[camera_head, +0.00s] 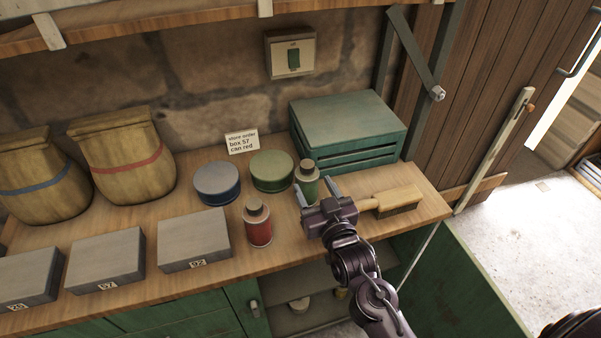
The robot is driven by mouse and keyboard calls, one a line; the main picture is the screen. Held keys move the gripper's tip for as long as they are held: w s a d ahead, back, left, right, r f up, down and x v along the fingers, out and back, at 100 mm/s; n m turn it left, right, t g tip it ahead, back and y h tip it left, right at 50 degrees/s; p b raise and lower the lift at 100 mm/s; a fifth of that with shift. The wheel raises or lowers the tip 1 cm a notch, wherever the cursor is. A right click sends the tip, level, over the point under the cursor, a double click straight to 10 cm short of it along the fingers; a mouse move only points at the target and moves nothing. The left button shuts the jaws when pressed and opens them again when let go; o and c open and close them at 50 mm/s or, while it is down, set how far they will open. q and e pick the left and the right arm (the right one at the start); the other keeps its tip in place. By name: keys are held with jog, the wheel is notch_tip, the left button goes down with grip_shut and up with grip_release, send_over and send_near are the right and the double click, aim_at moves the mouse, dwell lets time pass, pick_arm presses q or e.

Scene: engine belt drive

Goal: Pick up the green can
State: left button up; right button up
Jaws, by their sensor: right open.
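The green can (308,174), small with a brownish cap, stands upright on the wooden bench top in front of the green crate. My right gripper (315,188) is open, with its fingers pointing at the can from the front. One finger is at the can's left and the other at its right; I cannot tell whether they touch it. The gripper hides part of the can's lower side. My left gripper is not in view.
A red can (258,226), a round green tin (272,171) and a round blue tin (217,184) stand to the left. A brush (392,201) lies close right of the gripper. The slatted green crate (348,128) stands behind. Grey boxes (194,240) and sacks (122,155) are further left.

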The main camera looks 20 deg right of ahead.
aim_at(310, 172)
jog(key=shift+w+r, duration=0.15)
jog(key=shift+w, duration=0.75)
jog(key=shift+w+d+r+p, duration=0.1)
jog(key=shift+w+r+p, duration=0.05)
jog(key=shift+w+p, duration=0.35)
jog(key=shift+w+d+r+p, duration=0.1)
jog(key=shift+w+p, duration=0.3)
jog(key=shift+w, duration=0.1)
jog(key=w, duration=0.1)
jog(key=w+p, duration=0.1)
jog(key=w, duration=0.1)
jog(key=shift+w+f, duration=0.25)
jog(key=shift+f, duration=0.15)
jog(key=shift+w, duration=0.2)
jog(key=shift+s, duration=0.1)
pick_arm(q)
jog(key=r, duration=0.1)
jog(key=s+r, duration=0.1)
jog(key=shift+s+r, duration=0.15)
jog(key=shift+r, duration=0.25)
pick_arm(e)
grip_shut()
